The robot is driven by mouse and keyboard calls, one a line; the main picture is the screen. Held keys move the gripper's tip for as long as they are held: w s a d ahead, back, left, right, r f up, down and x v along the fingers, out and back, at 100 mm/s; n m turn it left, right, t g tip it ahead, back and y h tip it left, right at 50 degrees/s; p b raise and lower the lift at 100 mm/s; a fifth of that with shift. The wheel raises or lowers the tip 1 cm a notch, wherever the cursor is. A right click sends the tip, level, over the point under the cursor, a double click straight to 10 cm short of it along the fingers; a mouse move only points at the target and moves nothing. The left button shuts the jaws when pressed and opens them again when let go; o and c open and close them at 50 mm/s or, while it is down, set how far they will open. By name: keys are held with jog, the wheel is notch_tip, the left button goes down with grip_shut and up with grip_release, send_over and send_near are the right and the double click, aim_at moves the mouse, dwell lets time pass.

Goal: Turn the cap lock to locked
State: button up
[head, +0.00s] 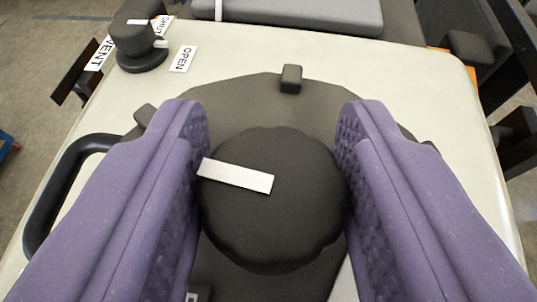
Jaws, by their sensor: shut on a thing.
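The cap (285,225) is a round black knob with a scalloped edge, at the middle of the head view. A white bar mark (235,176) on its top runs from near the centre toward the left edge, slightly upward. My gripper (272,150) has two purple padded fingers, one on each side of the cap, shut on it. The cap sits over a dark round plate (245,105) with small raised blocks, one at the far side (291,78). Any locked or unlocked lettering near the cap is hidden or out of view.
A smaller black vent knob (135,38) stands at the far left, with labels VENT, SHUT and OPEN (183,58) around it. A black handle (60,185) curves along the left edge of the cream tank top (420,75). A grey pad (300,12) lies beyond.

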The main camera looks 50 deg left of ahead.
jog(key=shift+s+a+f+m+t+h+b, duration=0.1)
jog(key=shift+f+m+t+h+b, duration=0.75)
jog(key=shift+b, duration=3.7)
jog(key=b, duration=0.1)
jog(key=m+h+b, duration=0.1)
jog(key=shift+r+m+t+b, duration=0.2)
jog(key=shift+m+t+b, duration=0.05)
jog(key=shift+t+b, duration=0.15)
jog(key=shift+r+m+h, duration=0.3)
jog(key=shift+r+h, duration=0.05)
jog(key=shift+r, duration=0.15)
jog(key=o, duration=1)
jog(key=shift+r, duration=0.1)
jog(key=b+v, duration=0.2)
jog(key=v, duration=0.5)
jog(key=shift+s+d+r, duration=0.1)
jog(key=shift+s+d, duration=0.15)
jog(key=shift+d, duration=0.05)
